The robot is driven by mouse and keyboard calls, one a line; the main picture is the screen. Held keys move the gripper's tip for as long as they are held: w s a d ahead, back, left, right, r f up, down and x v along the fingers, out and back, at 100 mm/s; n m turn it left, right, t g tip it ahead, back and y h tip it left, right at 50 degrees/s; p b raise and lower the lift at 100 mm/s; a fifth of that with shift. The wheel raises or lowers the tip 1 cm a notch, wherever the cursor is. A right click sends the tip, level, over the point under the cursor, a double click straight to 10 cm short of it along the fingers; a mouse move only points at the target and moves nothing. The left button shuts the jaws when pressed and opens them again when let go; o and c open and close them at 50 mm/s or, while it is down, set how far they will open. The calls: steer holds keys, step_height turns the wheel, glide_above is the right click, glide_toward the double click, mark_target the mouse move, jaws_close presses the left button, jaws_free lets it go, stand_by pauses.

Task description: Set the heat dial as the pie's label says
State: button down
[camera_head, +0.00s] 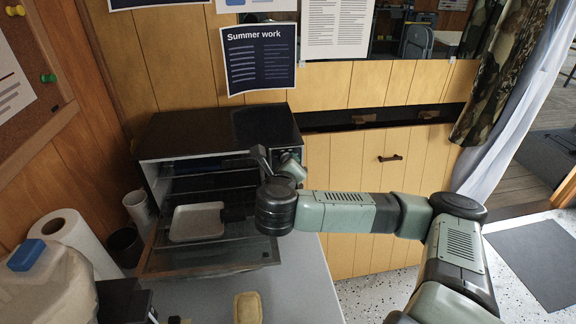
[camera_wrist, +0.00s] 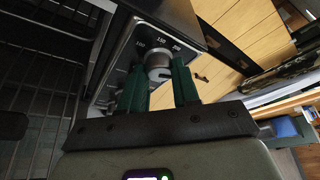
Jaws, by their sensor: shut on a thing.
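The heat dial (camera_wrist: 157,61) is a grey knob on the oven's front panel, with printed marks 100, 150 and 200 around it in the wrist view. My gripper (camera_wrist: 160,78) has its two green fingers on either side of the knob, shut on it. In the head view, my gripper (camera_head: 284,166) is at the right side of the black oven (camera_head: 215,130), and the arm hides most of the panel. I cannot tell where the dial points. A small tan, rectangular thing (camera_head: 248,307), perhaps the pie, lies on the grey counter. No pie label is readable.
The oven's glass door (camera_head: 210,258) hangs open, with a pale tray (camera_head: 197,222) at the oven's mouth. A paper roll (camera_head: 62,232), a cup (camera_head: 137,207) and a dark pot (camera_head: 125,245) stand at left. The counter (camera_head: 300,285) is clear at right.

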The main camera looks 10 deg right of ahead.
steer(key=c, duration=0.8)
jaws_free()
step_height(320, 180, up, 10)
steer(key=shift+r, duration=0.1)
